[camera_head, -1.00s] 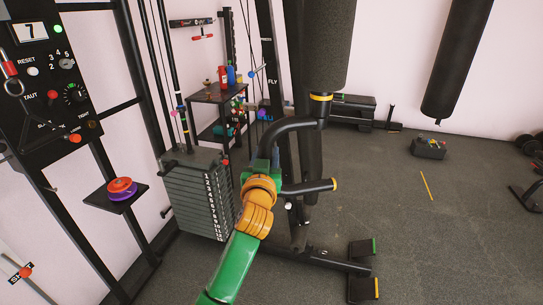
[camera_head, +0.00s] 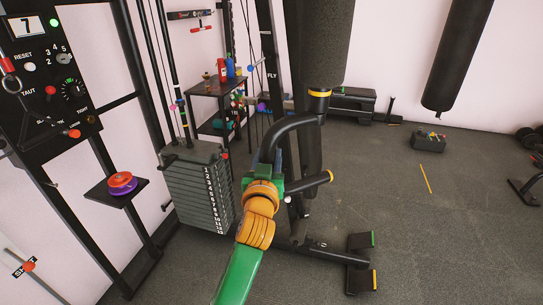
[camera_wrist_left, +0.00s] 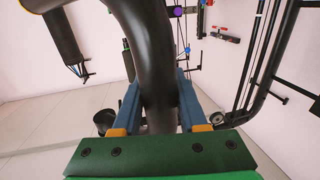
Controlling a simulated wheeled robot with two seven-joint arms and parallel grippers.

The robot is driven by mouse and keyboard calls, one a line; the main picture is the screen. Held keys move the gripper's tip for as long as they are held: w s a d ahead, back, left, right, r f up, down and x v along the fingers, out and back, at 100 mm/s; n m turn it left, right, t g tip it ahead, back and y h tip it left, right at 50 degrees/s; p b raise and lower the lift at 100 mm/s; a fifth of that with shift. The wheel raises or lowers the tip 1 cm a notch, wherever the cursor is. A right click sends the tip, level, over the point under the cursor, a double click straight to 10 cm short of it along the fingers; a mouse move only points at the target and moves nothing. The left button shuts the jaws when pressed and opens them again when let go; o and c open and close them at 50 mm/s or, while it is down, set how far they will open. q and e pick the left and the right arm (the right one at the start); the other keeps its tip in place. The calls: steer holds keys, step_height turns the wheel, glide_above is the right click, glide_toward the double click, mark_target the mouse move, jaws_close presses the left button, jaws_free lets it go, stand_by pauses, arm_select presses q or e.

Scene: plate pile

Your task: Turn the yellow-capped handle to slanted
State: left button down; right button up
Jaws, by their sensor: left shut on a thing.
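The yellow-capped handle (camera_head: 308,183) is a black bar on the weight machine's curved black arm, its yellow end cap (camera_head: 329,176) pointing right and tilted slightly up. My left gripper (camera_head: 277,160), at the end of the green and orange arm, is at the bend of the curved arm, just left of the handle. In the left wrist view the two blue fingers (camera_wrist_left: 157,88) are shut on either side of a thick black curved tube (camera_wrist_left: 150,50), part of this machine arm. The exact contact is partly hidden by my wrist. My right gripper is not in view.
A numbered weight stack (camera_head: 197,190) stands left of the arm. A control panel (camera_head: 45,75) and a small shelf with discs (camera_head: 118,190) are further left. A black padded roller (camera_head: 320,40) hangs above. Open floor (camera_head: 430,230) lies to the right.

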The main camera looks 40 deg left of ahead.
arm_select(q)
steer(key=c, duration=0.8)
jaws_free()
steer(key=shift+f, duration=0.2)
steer(key=shift+c, duration=0.2)
steer(key=o, duration=0.3)
steer(key=shift+s+a, duration=0.15)
steer(key=shift+s, duration=0.1)
steer(key=shift+o, duration=0.5)
steer(key=shift+s+a+r, duration=0.15)
steer(key=shift+s+a, duration=0.05)
steer(key=shift+a, duration=0.05)
steer(key=shift+w, duration=0.1)
steer(key=shift+d, duration=0.15)
steer(key=b+v, duration=0.1)
steer(key=v, duration=0.6)
steer(key=shift+b, duration=0.3)
